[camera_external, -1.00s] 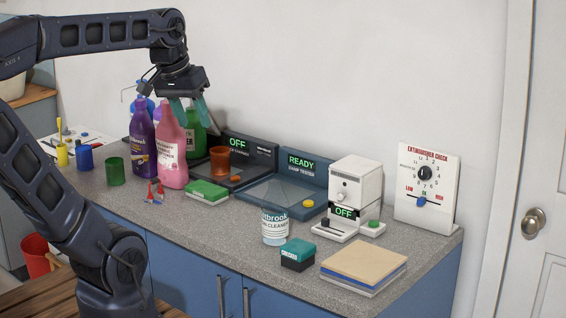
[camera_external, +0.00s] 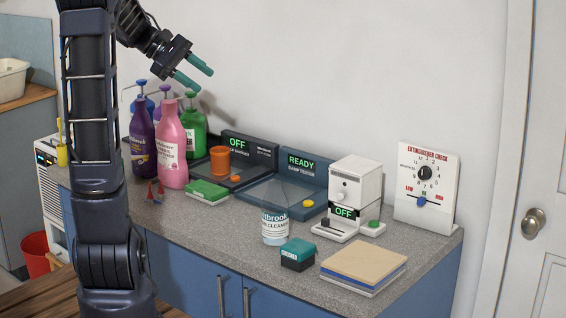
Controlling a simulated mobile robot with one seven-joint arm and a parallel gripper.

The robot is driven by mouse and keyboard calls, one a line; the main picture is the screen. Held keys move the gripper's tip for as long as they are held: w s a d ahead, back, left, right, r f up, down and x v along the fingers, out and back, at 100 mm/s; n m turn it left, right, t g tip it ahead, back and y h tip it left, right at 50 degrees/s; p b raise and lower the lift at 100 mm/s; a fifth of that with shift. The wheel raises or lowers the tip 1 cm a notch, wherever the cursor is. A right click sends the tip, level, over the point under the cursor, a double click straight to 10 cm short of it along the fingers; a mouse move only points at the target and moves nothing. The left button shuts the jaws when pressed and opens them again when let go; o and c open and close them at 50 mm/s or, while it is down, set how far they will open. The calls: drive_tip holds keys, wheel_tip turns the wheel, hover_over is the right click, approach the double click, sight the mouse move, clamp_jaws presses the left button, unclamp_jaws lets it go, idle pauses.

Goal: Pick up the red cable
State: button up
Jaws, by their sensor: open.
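My gripper (camera_external: 205,80) is open and empty, with its two teal fingers apart. It is in the air in front of the wall, above the green pump bottle (camera_external: 193,125) and well clear of the counter. No red cable can be made out for sure.
A purple bottle (camera_external: 142,145), an orange cup (camera_external: 220,159) and a green sponge (camera_external: 206,191) stand nearby. The counter's front strip (camera_external: 210,235) is clear.

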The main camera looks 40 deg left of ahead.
drive_tip(key=s+a+f+n+t, duration=0.15)
drive_tip(key=a+n+t, duration=0.4)
drive_tip(key=a, duration=1.05)
drive_tip(key=a+f+n+t, duration=0.2)
drive_tip(key=a+n+t, duration=0.3)
drive_tip(key=a, duration=1.1)
drive_tip(key=shift+n+g, duration=0.35)
drive_tip(key=shift+n, duration=0.2)
drive_tip(key=f, duration=3.3)
drive_tip(key=shift+d+f, duration=0.35)
drive_tip(key=shift+f, duration=0.05)
drive_tip(key=shift+w+f, duration=0.1)
drive_tip(key=shift+f, duration=0.25)
drive_tip(key=shift+w, duration=0.1)
drive_tip(key=x, duration=1)
drive_tip(key=shift+w+d, duration=0.15)
drive_tip(key=shift+d, duration=0.25)
clamp_jaws()
